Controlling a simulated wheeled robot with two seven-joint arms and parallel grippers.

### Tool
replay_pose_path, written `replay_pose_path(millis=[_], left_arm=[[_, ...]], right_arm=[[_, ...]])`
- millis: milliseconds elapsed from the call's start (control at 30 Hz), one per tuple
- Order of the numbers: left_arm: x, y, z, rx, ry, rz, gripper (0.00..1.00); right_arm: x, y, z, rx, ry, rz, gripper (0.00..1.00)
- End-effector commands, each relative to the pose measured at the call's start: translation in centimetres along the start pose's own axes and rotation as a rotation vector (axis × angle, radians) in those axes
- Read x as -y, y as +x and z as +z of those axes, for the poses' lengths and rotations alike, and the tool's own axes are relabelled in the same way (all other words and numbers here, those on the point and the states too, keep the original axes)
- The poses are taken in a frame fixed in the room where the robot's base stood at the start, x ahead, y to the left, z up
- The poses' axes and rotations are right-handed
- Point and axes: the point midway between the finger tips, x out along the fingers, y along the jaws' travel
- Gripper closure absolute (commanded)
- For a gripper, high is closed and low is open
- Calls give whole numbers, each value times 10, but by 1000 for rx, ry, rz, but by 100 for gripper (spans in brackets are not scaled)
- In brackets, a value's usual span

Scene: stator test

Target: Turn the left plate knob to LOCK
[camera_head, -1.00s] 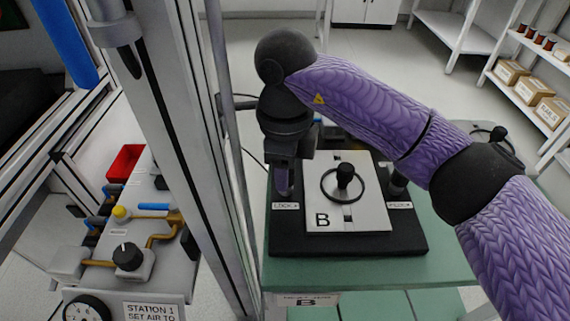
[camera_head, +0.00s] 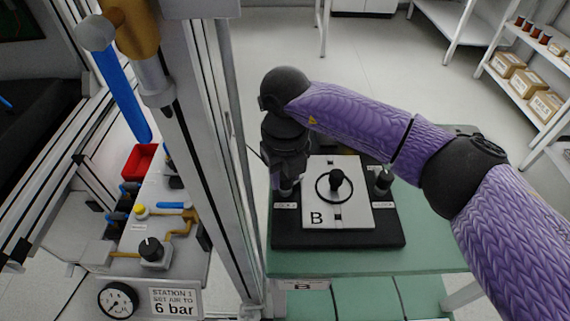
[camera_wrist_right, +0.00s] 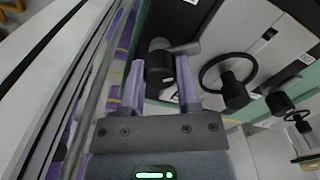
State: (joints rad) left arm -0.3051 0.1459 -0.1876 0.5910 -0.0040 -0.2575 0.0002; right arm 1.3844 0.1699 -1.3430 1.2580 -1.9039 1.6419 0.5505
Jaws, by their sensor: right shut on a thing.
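The left plate knob (camera_wrist_right: 160,67) is a dark cylinder between the two purple fingers of my right gripper (camera_wrist_right: 160,82) in the wrist view. The gripper is shut on it. In the head view my right gripper (camera_head: 285,184) points down at the left edge of the black base (camera_head: 385,236) and mostly hides this knob. A small label (camera_head: 286,206) sits in front of it, too blurred to read surely. The light plate (camera_head: 352,215) marked B lies on the base. My left gripper is not in view.
A ring handle with a black knob (camera_head: 337,180) stands on the plate. A second dark knob (camera_head: 383,178) stands right of it. The green table (camera_head: 430,255) has free room at the front right. A metal frame post (camera_head: 195,120) rises close to the left.

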Motion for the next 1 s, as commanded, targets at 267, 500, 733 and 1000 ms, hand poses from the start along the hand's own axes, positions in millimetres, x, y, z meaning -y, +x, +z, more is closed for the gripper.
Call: replay_pose_path(millis=[267, 500, 733, 1000], left_arm=[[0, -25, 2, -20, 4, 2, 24], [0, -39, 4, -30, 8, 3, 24], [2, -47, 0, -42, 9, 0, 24], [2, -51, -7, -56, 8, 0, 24]], right_arm=[[1, -5, 0, 4, 253, -2, 100], [1, -4, 0, 4, 434, 0, 100], [1, -3, 1, 5, 550, -1, 100], [2, -2, 1, 6, 614, 0, 100]])
